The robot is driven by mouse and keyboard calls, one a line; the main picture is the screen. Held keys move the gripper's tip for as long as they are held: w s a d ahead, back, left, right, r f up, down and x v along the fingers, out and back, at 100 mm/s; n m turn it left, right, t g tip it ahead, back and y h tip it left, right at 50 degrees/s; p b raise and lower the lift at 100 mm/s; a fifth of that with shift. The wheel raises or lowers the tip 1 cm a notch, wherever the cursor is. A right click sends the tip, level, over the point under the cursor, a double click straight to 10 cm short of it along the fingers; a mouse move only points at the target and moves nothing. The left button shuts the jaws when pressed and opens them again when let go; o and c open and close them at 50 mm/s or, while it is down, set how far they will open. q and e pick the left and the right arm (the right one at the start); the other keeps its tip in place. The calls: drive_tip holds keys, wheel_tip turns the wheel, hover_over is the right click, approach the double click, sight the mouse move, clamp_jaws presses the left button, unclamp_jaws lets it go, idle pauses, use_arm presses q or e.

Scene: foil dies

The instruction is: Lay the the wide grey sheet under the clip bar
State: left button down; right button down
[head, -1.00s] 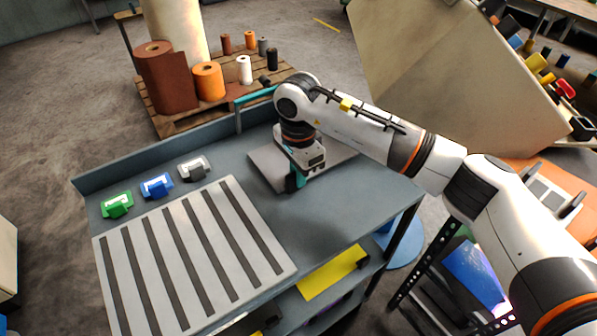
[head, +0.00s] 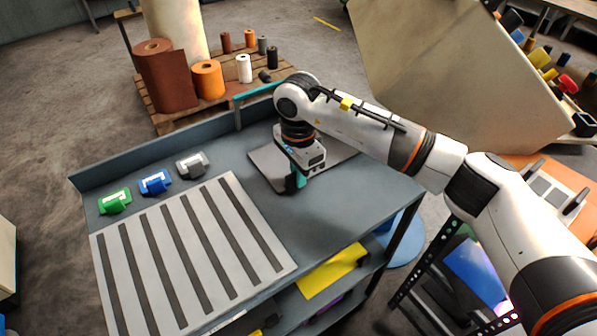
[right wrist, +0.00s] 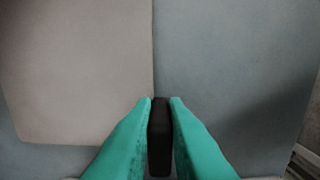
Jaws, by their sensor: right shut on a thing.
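The wide grey sheet (head: 267,168) lies on the blue-grey bench top, partly hidden under my right gripper and arm. In the right wrist view the sheet (right wrist: 80,70) fills the left side, its straight edge running toward the fingers. My right gripper (head: 297,182) points down at the sheet's near edge. Its teal fingers (right wrist: 160,105) are shut on a dark block (right wrist: 160,140) at that edge; whether the block is joined to the sheet I cannot tell. A teal bar (head: 257,91), possibly the clip bar, stands at the bench's back edge, partly behind my arm. My left gripper is out of view.
A pale panel with dark stripes (head: 190,250) covers the bench's near left. Green (head: 115,202), blue (head: 155,183) and grey (head: 192,165) clips stand behind it. A raised rim (head: 150,155) runs along the back. Bare bench top (head: 325,215) lies right of the panel.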

drive_tip(key=shift+f, duration=0.1)
drive_tip(key=c, duration=1.4)
unclamp_jaws()
drive_tip(key=shift+o, duration=0.2)
